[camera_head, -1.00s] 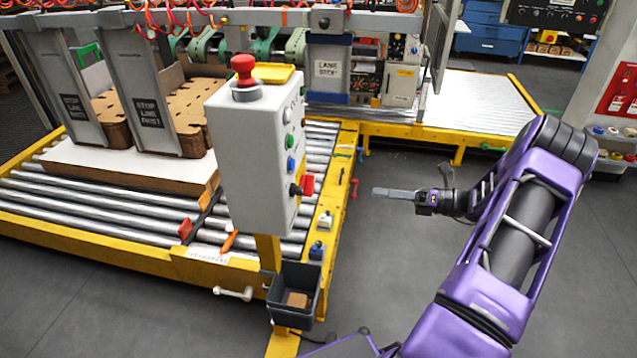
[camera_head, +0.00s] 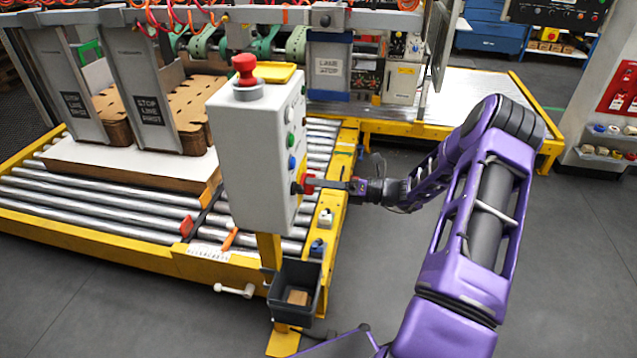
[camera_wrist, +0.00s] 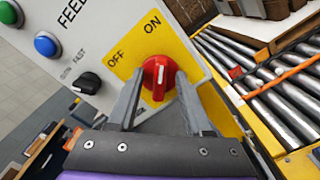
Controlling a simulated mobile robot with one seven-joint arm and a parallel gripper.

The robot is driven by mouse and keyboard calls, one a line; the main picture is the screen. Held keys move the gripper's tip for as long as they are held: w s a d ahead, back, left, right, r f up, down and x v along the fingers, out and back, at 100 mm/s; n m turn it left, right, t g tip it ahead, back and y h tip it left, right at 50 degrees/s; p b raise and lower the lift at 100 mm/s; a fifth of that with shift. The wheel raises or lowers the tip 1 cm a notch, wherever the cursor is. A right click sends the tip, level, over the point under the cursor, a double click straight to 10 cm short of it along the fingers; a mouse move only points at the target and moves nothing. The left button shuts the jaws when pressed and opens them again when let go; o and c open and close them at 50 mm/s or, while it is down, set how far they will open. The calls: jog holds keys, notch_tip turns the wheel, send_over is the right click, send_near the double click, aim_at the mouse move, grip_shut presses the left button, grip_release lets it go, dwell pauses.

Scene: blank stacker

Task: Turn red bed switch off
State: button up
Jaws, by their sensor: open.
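The red bed switch (camera_wrist: 159,77) is a round red knob with a white pointer line on a yellow plate (camera_wrist: 180,45) marked OFF and ON. Its pointer slants up, toward the ON label. In the head view the red switch (camera_head: 308,184) sticks out from the right face of the grey control box (camera_head: 250,160). My gripper (camera_head: 318,182) reaches it from the right. In the wrist view my gripper (camera_wrist: 158,98) is open, with one finger on each side of the knob. I cannot tell whether either finger touches it.
A black FAST knob (camera_wrist: 87,83), a blue button (camera_wrist: 46,44) and a green button (camera_wrist: 9,14) sit beside the switch. A red mushroom button (camera_head: 244,70) tops the box. The roller conveyor (camera_head: 100,210) lies behind; floor at right is clear.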

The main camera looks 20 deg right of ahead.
jog(key=shift+c, duration=0.3)
grip_shut()
jog(key=shift+n, duration=0.4)
jog(key=shift+s+a+n+b, duration=0.1)
jog(key=shift+n+b, duration=1)
jog(key=shift+n, duration=1.7)
jog(key=shift+s+a+n+b, duration=0.15)
jog(key=shift+n+b, duration=0.95)
jog(key=shift+n, duration=1.7)
jog(key=shift+s+d+n+b, duration=0.1)
jog(key=shift+n+b, duration=1)
jog(key=shift+n, duration=2)
